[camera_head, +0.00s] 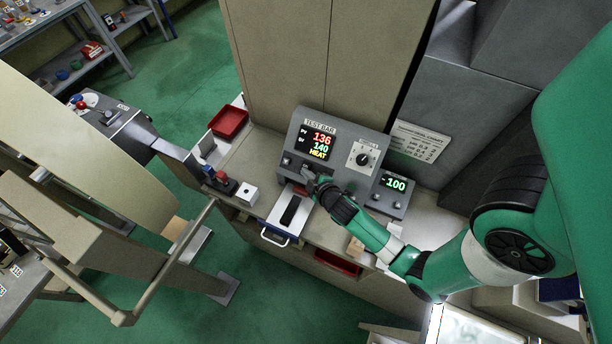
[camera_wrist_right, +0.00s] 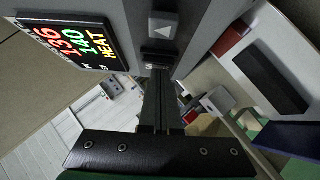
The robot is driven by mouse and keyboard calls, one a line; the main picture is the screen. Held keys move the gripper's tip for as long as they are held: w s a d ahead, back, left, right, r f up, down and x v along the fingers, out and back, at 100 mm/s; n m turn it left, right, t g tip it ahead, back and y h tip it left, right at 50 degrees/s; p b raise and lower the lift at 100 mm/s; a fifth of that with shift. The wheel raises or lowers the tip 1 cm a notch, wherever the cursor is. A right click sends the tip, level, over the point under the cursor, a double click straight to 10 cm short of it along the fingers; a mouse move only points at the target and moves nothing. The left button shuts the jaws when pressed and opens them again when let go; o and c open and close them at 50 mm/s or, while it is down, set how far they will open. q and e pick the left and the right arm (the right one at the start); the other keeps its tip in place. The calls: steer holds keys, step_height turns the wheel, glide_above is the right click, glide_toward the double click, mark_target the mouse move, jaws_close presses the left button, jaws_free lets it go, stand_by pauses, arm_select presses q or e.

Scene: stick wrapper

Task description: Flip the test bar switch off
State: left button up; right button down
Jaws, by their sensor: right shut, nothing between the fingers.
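The TEST BAR control box (camera_head: 338,150) stands on the bench, with a lit display (camera_head: 318,143) reading 136, 140 and HEAT. That display also shows at the upper left of the right wrist view (camera_wrist_right: 72,40). A switch with a pale rocker in a dark frame (camera_wrist_right: 163,25) is on the panel in the right wrist view. My right gripper (camera_head: 309,178) is at the lower front of the box, shut and empty. Its closed fingertips (camera_wrist_right: 159,72) point at the panel just below the rocker; I cannot tell whether they touch. My left gripper is not in view.
A round dial (camera_head: 363,156) is on the box's right side. A smaller unit reading 100 (camera_head: 394,188) stands beside it. A white plate with a black pad (camera_head: 291,210) lies in front. A red tray (camera_head: 229,122) and a small red-and-blue device (camera_head: 220,181) are to the left.

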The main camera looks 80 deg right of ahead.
steer(key=shift+d+r, duration=0.25)
steer(key=shift+r, duration=0.25)
steer(key=shift+a+p, duration=0.1)
steer(key=shift+p, duration=0.2)
steer(key=shift+w+a+r, duration=0.1)
steer(key=shift+r, duration=0.1)
steer(key=s+a+r+p, duration=0.3)
steer(key=s+a+r, duration=0.2)
steer(key=a+r, duration=0.2)
steer(key=shift+s+a+r, duration=0.2)
steer(key=shift+s+r, duration=0.15)
steer(key=shift+r, duration=0.6)
